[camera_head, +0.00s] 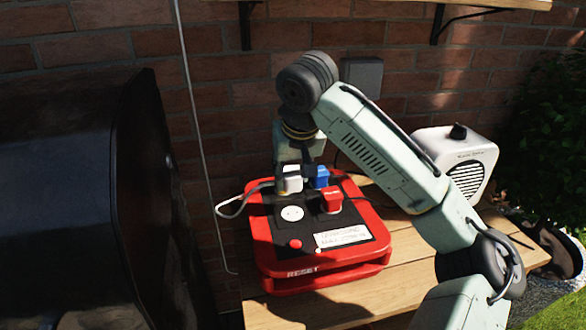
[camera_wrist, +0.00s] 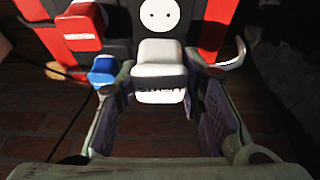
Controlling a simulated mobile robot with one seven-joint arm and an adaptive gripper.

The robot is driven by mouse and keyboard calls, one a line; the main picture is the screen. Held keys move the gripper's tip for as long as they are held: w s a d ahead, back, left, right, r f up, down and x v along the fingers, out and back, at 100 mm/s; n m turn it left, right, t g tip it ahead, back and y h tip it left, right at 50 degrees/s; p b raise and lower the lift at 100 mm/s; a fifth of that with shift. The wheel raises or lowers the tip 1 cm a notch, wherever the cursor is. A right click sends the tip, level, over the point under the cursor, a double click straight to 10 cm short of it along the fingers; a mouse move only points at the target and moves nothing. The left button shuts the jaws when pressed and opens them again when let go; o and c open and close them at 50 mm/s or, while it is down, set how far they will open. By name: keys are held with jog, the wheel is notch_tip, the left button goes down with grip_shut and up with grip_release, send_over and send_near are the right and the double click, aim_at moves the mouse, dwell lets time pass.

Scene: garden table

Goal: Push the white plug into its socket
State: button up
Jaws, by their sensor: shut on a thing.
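The white plug (camera_head: 291,181) is held in my gripper (camera_head: 292,172) near the back edge of the red box's (camera_head: 330,275) black panel. In the wrist view the white plug (camera_wrist: 160,62) sits between the two fingers of my gripper (camera_wrist: 158,84), which are shut on its sides. The round white socket (camera_head: 291,213) lies on the panel, in front of the plug and apart from it in the picture. The socket also shows in the wrist view (camera_wrist: 160,14), with two dark holes facing up and nothing in it. The plug's prongs are hidden. I cannot tell its height above the panel.
A blue plug (camera_head: 321,177) and a red plug (camera_head: 331,199) stand close to the right of the white plug. A grey cable (camera_head: 229,208) loops off the box's left side. A red button (camera_head: 295,244) is on the front. A white speaker-like box (camera_head: 457,158) stands right.

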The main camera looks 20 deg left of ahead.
aim_at(294, 191)
jog(key=shift+f, duration=0.15)
notch_tip(294, 191, down, 6)
jog(key=b, duration=0.5)
jog(key=shift+r, duration=0.2)
jog(key=shift+s+d, duration=0.1)
dwell(0.9)
jog(key=shift+p, duration=0.7)
dwell(1.0)
jog(key=shift+f+b, duration=0.35)
jog(key=shift+f, duration=0.25)
dwell(0.4)
jog(key=o, duration=1.1)
jog(key=shift+o, duration=0.2)
